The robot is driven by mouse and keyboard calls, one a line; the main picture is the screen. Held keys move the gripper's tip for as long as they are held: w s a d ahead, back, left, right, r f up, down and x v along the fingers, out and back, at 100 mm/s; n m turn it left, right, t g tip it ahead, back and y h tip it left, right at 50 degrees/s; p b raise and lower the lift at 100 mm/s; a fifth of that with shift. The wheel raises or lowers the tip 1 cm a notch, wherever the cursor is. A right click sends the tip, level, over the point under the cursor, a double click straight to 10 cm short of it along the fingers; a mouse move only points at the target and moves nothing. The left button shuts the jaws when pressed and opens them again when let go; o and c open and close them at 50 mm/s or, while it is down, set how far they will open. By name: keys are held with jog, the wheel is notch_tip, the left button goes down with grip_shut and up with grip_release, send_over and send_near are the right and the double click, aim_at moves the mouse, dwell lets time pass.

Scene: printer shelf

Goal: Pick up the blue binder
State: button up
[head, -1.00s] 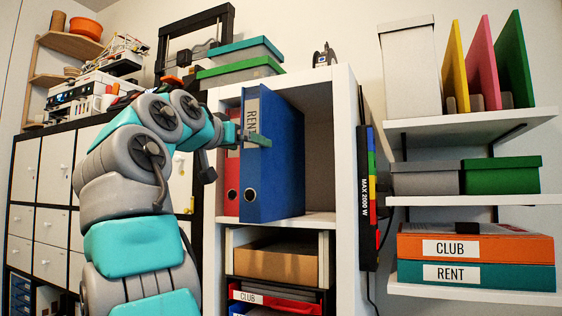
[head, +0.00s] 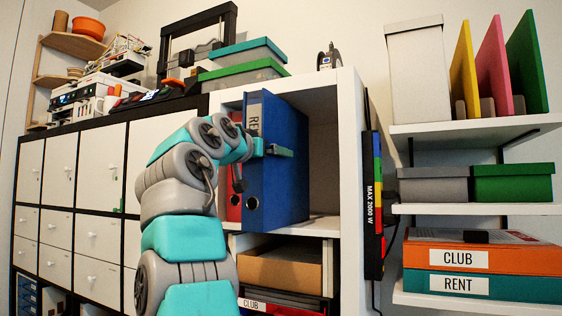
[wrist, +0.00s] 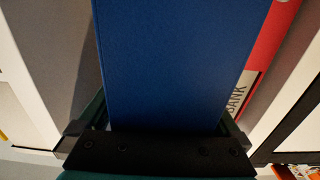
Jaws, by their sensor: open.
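The blue binder (head: 285,185) stands upright in the open upper compartment of the white shelf unit. Its spine faces out, and its RENT label is partly covered by my arm. My gripper (head: 262,147) is at the upper part of the spine, with one finger along the binder's right side. In the wrist view, the blue binder (wrist: 180,60) fills the space between the two fingers of my open gripper (wrist: 163,112), one on each side. I cannot tell whether either finger touches it.
A red binder (head: 234,207), labelled BANK in the wrist view (wrist: 263,60), stands close beside the blue one on the left. The compartment is empty to its right. The white side wall (head: 350,170) bounds that space. A cardboard tray (head: 283,268) sits below.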

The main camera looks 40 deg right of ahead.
grip_shut()
dwell(0.8)
